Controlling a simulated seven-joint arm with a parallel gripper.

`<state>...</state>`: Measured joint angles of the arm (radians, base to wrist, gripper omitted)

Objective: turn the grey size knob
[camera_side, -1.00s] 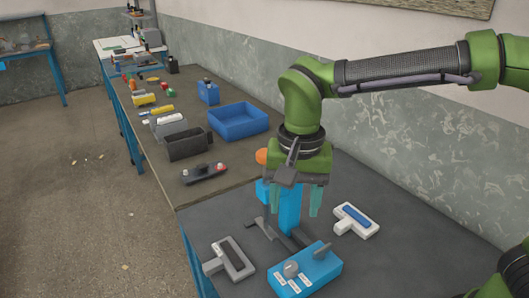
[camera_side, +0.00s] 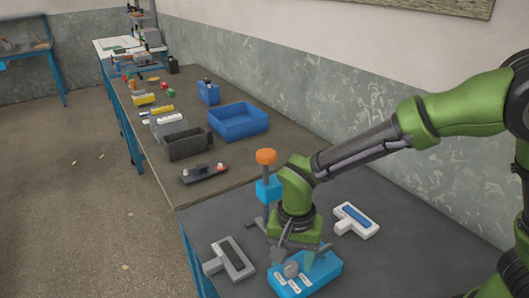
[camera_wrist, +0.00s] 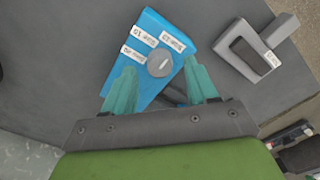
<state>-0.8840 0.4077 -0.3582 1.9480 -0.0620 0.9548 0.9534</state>
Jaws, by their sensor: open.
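The grey size knob (camera_wrist: 160,63) is a round dial with a light pointer mark. It sits on a blue box (camera_wrist: 150,25) with several white labels around it. In the side view my gripper (camera_side: 292,262) is low over the box. I cannot tell whether the fingers touch the knob.
A blue bin (camera_side: 238,120) and a dark bin (camera_side: 186,145) are farther back.

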